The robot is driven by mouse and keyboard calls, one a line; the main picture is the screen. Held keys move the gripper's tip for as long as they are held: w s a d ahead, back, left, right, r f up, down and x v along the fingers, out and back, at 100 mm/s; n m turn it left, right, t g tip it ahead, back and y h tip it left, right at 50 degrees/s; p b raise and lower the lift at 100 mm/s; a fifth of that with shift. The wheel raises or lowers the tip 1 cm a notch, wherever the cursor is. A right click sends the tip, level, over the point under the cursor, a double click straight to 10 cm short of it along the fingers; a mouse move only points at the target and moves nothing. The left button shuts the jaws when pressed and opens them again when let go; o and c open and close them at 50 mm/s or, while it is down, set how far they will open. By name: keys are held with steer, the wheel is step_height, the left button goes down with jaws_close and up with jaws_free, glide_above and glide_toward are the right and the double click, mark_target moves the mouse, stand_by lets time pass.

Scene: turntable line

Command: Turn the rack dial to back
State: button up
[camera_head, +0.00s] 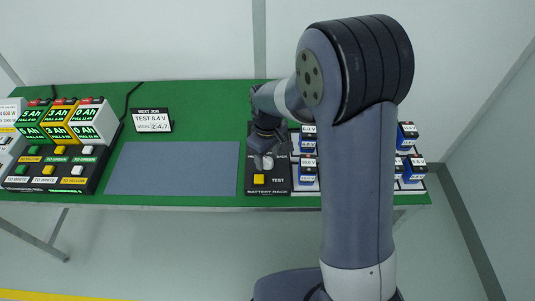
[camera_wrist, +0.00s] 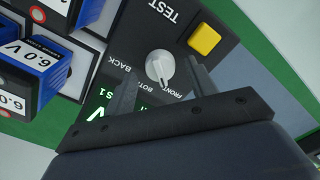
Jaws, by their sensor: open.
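The rack dial is a round white-grey knob (camera_wrist: 160,66) on the dark battery rack panel (camera_wrist: 150,30). The words FRONT, BOTH and BACK are printed beside it. A ridge on the knob seems to point to the side of FRONT, but its exact setting is hard to read. My gripper (camera_wrist: 162,78) is open, with its two dark fingers on either side of the knob; I cannot tell whether they touch it. In the head view my gripper (camera_head: 264,157) is over the rack's control panel (camera_head: 253,190), and the dial (camera_head: 268,163) shows partly beneath it.
A yellow TEST button (camera_wrist: 204,39) is close to the dial. Blue 6.0 V batteries (camera_wrist: 27,55) stand in the rack beside the panel. A grey mat (camera_head: 173,168), a NEXT JOB sign (camera_head: 152,120) and a button console (camera_head: 52,171) are to the left on the green table.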

steer(key=shift+f, duration=0.1)
steer(key=shift+c, duration=0.4)
steer(key=c, duration=0.9)
steer(key=shift+m, duration=0.3)
steer(key=m+b, duration=0.1)
steer(key=m, duration=0.8)
steer(key=shift+m, duration=0.4)
steer(key=m+b, duration=0.1)
steer(key=m, duration=0.3)
steer(key=shift+m, duration=0.3)
steer(key=m, duration=0.4)
steer(key=shift+m, duration=0.4)
